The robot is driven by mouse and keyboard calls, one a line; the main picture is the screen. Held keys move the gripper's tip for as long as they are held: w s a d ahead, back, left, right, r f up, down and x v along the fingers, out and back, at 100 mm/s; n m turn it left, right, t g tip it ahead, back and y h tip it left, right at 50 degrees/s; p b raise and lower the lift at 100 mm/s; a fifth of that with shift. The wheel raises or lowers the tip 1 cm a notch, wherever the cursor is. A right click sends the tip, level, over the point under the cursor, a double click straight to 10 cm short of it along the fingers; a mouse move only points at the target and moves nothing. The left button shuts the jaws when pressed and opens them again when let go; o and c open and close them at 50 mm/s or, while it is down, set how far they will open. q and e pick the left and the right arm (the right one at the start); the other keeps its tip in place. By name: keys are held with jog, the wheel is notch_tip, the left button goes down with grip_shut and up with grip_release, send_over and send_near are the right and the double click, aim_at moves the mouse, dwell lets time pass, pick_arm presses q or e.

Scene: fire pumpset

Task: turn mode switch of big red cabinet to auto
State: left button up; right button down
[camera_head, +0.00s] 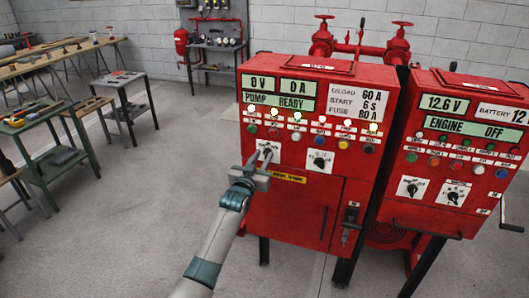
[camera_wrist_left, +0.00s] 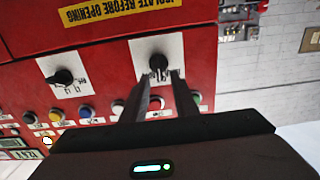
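The big red cabinet (camera_head: 338,195) stands in the middle of the head view, with a front panel of displays, lamps, buttons and two black rotary switches on white plates. My left gripper (camera_head: 262,156) is in front of the left switch and partly hides it. In the left wrist view, which looks upside down, that black switch knob (camera_wrist_left: 158,63) is just beyond the tips of my left gripper (camera_wrist_left: 164,78). The fingers are apart; I see no clear grip on the knob. The other switch (camera_head: 320,161) is to the right. The switch lettering is too small to read.
A second red cabinet (camera_head: 465,150) stands close on the right. A door handle (camera_head: 349,225) sticks out low on the big cabinet. Red pipes and valves (camera_head: 360,42) rise behind. Workbenches (camera_head: 50,150) stand at the left, with open floor (camera_head: 140,220) between.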

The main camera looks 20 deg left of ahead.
pick_arm(q)
jog(key=shift+w+d, duration=0.1)
jog(key=shift+w, duration=1.15)
pick_arm(e)
jog(key=shift+d+r, duration=0.15)
jog(key=shift+r, duration=0.15)
jog(key=shift+d, duration=0.15)
pick_arm(q)
grip_shut()
jog(key=c, duration=0.7)
grip_release()
